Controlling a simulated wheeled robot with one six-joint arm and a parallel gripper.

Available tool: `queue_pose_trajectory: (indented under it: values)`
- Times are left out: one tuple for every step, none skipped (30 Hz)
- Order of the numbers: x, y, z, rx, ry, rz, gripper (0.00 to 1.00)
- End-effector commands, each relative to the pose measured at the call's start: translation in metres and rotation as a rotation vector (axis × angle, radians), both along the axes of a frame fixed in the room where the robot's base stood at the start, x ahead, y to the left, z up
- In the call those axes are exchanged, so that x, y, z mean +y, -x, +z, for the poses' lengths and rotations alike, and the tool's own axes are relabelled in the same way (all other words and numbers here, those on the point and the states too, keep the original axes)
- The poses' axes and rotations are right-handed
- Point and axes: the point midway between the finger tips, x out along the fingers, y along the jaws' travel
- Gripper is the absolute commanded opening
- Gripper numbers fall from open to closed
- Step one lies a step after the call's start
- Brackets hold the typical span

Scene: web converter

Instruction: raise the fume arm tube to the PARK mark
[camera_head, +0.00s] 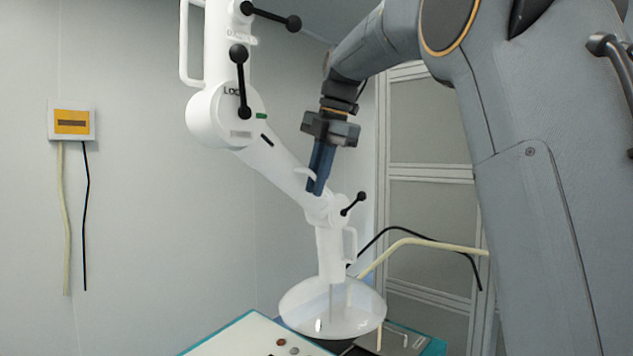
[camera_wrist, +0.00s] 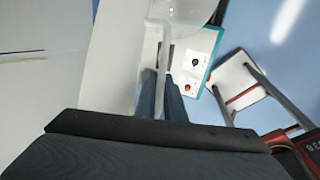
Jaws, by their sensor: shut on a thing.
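The white fume arm tube (camera_head: 272,165) slopes down to the right from a round joint (camera_head: 213,118) to a lower elbow. My gripper (camera_head: 316,186) is shut on a thin white handle (camera_head: 304,174) on the tube's lower part. In the wrist view the blue fingers (camera_wrist: 163,97) close around the white handle bar (camera_wrist: 162,66). A clear round hood (camera_head: 333,308) hangs under the elbow; its edge shows in the wrist view (camera_wrist: 185,10). A green mark (camera_head: 262,116) and a short black mark (camera_head: 267,140) lie by the round joint. I cannot read a PARK label.
Black ball-ended levers (camera_head: 240,80) stick out at the upper joint, with another at the elbow (camera_head: 354,203). A pale bench with a teal edge (camera_head: 238,338) lies below the hood. Cream and black hoses (camera_head: 425,243) run behind. A yellow-fronted box (camera_head: 72,121) hangs on the left wall.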

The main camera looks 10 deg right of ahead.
Motion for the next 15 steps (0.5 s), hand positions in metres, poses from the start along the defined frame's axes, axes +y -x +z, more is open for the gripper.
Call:
queue_pose_trajectory:
  values:
    - [0.000,0.000,0.000,0.001,0.001,0.000,0.00]
    - [0.000,0.000,0.001,-0.001,0.003,0.001,0.00]
    - [-0.001,0.000,0.004,-0.008,0.013,0.000,0.00]
    - [-0.002,-0.001,0.007,-0.015,0.023,0.001,0.00]
    - [-0.004,-0.002,0.012,-0.027,0.038,0.001,0.00]
    - [-0.006,-0.004,0.020,-0.046,0.065,0.002,0.00]
    - [-0.009,-0.006,0.027,-0.063,0.090,0.002,0.00]
    - [-0.011,-0.006,0.035,-0.081,0.115,0.002,0.00]
    - [-0.015,-0.006,0.045,-0.107,0.150,0.000,0.00]
    - [-0.017,-0.006,0.052,-0.125,0.176,0.001,0.00]
    - [-0.019,-0.005,0.059,-0.141,0.200,-0.001,0.00]
    - [-0.022,-0.004,0.068,-0.162,0.231,-0.002,0.00]
    - [-0.024,-0.004,0.074,-0.177,0.251,-0.003,0.00]
    - [-0.025,-0.004,0.079,-0.188,0.270,-0.003,0.00]
    - [-0.026,-0.005,0.085,-0.202,0.292,-0.003,0.00]
